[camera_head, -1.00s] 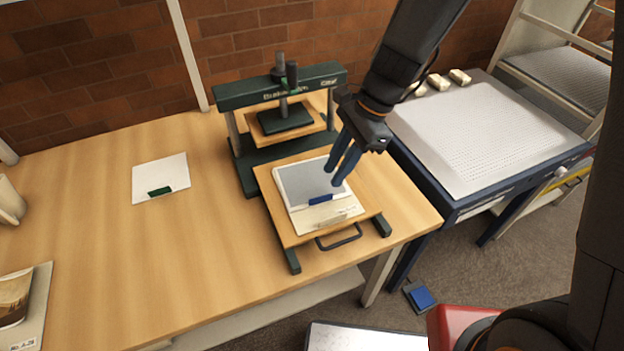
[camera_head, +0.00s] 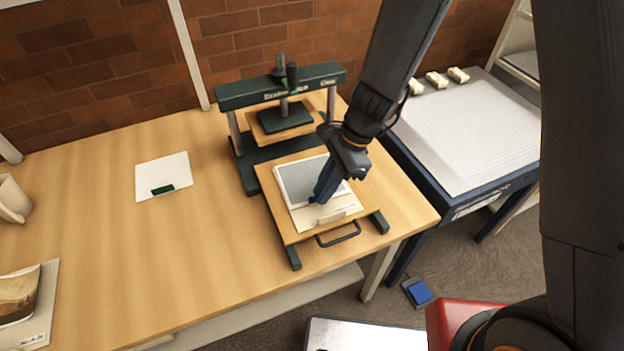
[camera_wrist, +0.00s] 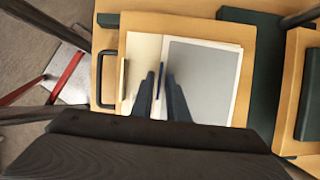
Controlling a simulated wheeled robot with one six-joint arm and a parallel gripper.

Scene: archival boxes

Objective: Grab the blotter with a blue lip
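The blotter (camera_head: 298,180) is a flat grey sheet lying on a pale stack on the wooden tray of the press. Its blue lip (camera_wrist: 161,72) is a thin upright strip along one edge in the wrist view; in the head view my fingers mostly hide it. My gripper (camera_head: 320,198) points down at the lip. In the wrist view the fingers of my gripper (camera_wrist: 161,82) are apart, one on each side of the lip, with a gap visible. Contact with the lip cannot be told.
The screw press (camera_head: 284,115) stands behind the wooden tray (camera_head: 292,229), which has a dark front handle (camera_head: 340,235). A white sheet with a green lip (camera_head: 163,177) lies left on the table. A blue-framed perforated table (camera_head: 468,130) stands to the right.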

